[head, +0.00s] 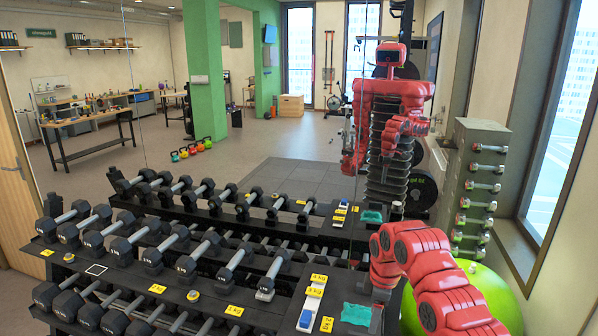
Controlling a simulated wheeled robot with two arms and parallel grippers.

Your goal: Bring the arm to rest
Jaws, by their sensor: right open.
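My right arm comes in from the lower right, red and bent. Its dark gripper (384,284) hangs past the right end of the dumbbell rack (270,310), close to the teal cloth (356,314). The gripper is small and partly covered by the red arm links; it is open, and I see nothing held in it. My left arm and gripper do not show directly. A large mirror behind the rack shows a red reflection of my body and arms.
Several dumbbells (186,262) fill the rack's tiers. A blue-and-white item (306,318) lies left of the cloth. A green exercise ball (484,302) sits behind my right arm. A tall stand with small dumbbells (482,168) is by the window at right.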

